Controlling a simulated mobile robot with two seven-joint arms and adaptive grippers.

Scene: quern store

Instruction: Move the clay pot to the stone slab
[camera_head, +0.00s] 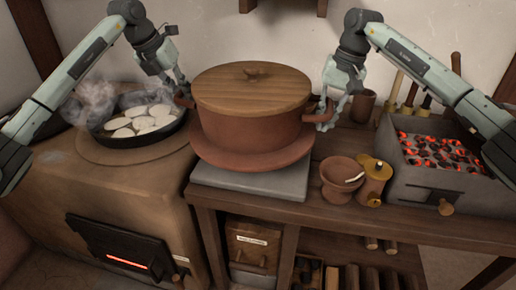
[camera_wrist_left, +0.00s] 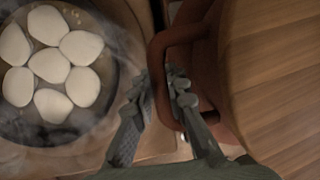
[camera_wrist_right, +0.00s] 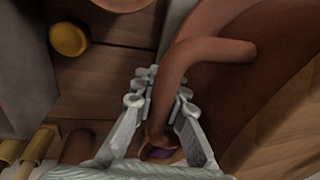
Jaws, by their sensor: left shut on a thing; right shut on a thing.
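The clay pot (camera_head: 250,132) is reddish brown with a round wooden lid (camera_head: 252,88). It is upright above a wide clay dish (camera_head: 255,160), over the grey stone slab (camera_head: 250,182). I cannot tell whether a small gap lies beneath the pot. My left gripper (camera_head: 183,92) is shut on the pot's left handle, which also shows in the left wrist view (camera_wrist_left: 178,36). My right gripper (camera_head: 325,120) is shut on the right handle, seen in the right wrist view (camera_wrist_right: 205,52). The pot hides the slab's back part.
A steaming pan (camera_head: 138,125) with pale rounds sits on the stove (camera_head: 120,200) at left. A brazier of glowing coals (camera_head: 440,150) is further right.

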